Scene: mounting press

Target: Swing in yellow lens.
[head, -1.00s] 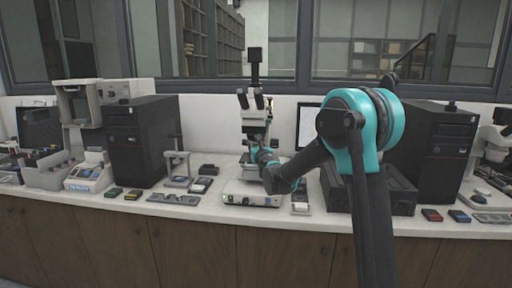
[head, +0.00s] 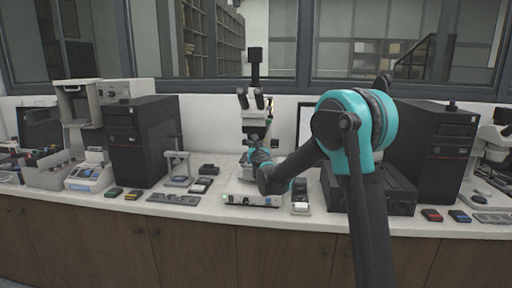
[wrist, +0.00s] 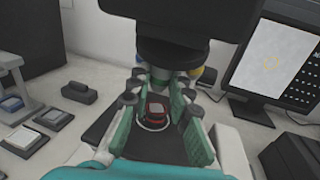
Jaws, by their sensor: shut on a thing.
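The microscope (head: 254,112) stands on the white bench, and my gripper (head: 254,141) reaches in under its head. In the wrist view my gripper (wrist: 160,78) has its two green-padded fingers on either side of a dark downward-pointing objective lens (wrist: 161,75) under the black microscope head (wrist: 170,52). The fingers are shut on a lens at the turret; the exact contact is hard to see. A yellow lens (wrist: 208,75) shows just right of the right finger. Blue and green bands show on the turret. A red and black piece (wrist: 157,108) lies on the stage below.
A monitor (wrist: 275,62) stands to the right of the microscope. Small blocks and plates (wrist: 20,139) lie to its left. In the head view a black computer tower (head: 143,140) stands further left and another (head: 445,140) to the right.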

